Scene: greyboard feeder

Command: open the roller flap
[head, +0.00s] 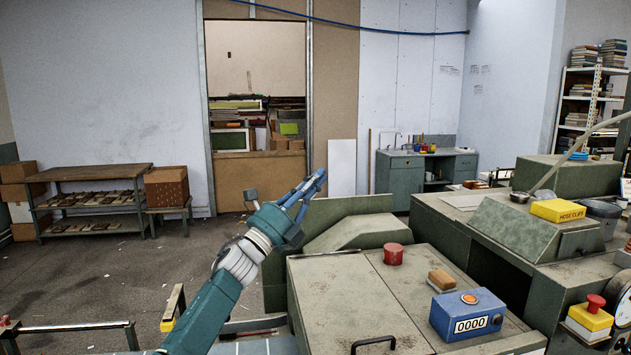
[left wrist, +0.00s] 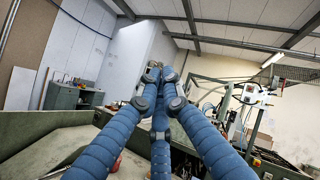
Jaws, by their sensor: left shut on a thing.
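My left gripper (head: 316,180) reaches up from the lower left in the head view, its blue fingers drawn together. In the left wrist view the fingers converge at their tips (left wrist: 155,76); what is between them is too small to make out. In the head view, the fingertips show above the left end of a grey-green panel (head: 345,208) at the back of the feeder. A sloped grey-green cover (head: 360,232) lies in front of that panel. I cannot tell for sure which part is the roller flap. My right gripper is in neither view.
The feeder top (head: 345,290) carries a red knob (head: 393,254), a wood-topped block (head: 440,280) and a blue counter box (head: 467,314). A yellow box (head: 557,211) sits on the machine at right. A bench (head: 95,172) stands at the left wall, with open floor before it.

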